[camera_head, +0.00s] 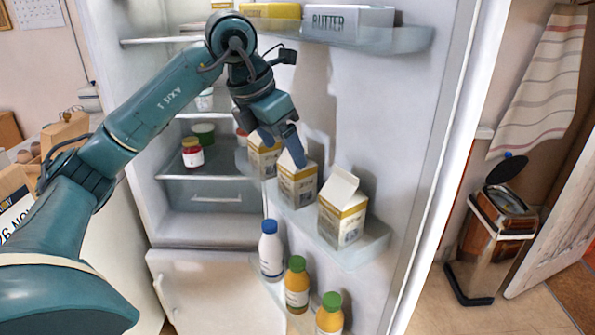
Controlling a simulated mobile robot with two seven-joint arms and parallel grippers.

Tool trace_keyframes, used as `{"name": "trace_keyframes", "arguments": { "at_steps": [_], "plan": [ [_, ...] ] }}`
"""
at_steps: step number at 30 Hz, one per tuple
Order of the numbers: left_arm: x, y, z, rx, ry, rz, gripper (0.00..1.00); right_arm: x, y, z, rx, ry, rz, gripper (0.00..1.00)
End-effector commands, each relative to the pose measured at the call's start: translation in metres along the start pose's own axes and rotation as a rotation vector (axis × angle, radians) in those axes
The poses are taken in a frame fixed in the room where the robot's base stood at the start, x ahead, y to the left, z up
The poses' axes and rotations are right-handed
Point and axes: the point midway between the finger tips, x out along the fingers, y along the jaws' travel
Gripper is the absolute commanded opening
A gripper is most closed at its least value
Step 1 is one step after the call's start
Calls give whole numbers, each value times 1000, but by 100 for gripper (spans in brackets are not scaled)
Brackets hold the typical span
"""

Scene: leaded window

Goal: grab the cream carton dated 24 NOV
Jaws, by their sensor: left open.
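Three cream-and-yellow cartons stand in a row on the middle door shelf (368,247) of the open fridge. The far carton (262,162) is partly hidden by my gripper, the middle carton (297,190) stands just in front of it, and the near carton (342,222) is fully in view. Their dates are too small to read, so I cannot tell which is dated 24 NOV. My left gripper (281,148) is open and points down, with its fingers at the tops of the far and middle cartons. I cannot tell whether it touches them. My right gripper is out of view.
A butter box (348,20) sits on the door shelf above. A white bottle (271,250) and two orange bottles (297,283) stand on the shelf below. A red jar (193,153) is inside the fridge. A bin (500,215) stands at right.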

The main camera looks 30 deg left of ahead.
Motion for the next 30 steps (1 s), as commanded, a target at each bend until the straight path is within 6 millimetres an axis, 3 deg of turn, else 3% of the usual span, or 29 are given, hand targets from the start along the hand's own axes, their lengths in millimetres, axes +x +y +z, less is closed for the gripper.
{"name": "trace_keyframes", "arguments": {
  "at_steps": [7, 15, 24, 30],
  "plan": [
    [7, -1, 19, 2, 0, -1, 76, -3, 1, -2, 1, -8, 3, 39],
    [50, 0, 15, 0, 2, 0, 76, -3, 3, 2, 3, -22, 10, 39],
    [57, 0, 15, 1, 0, 0, 76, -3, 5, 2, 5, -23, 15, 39],
    [57, 0, 15, 1, -1, 0, 62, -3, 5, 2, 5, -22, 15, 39]
  ]
}}
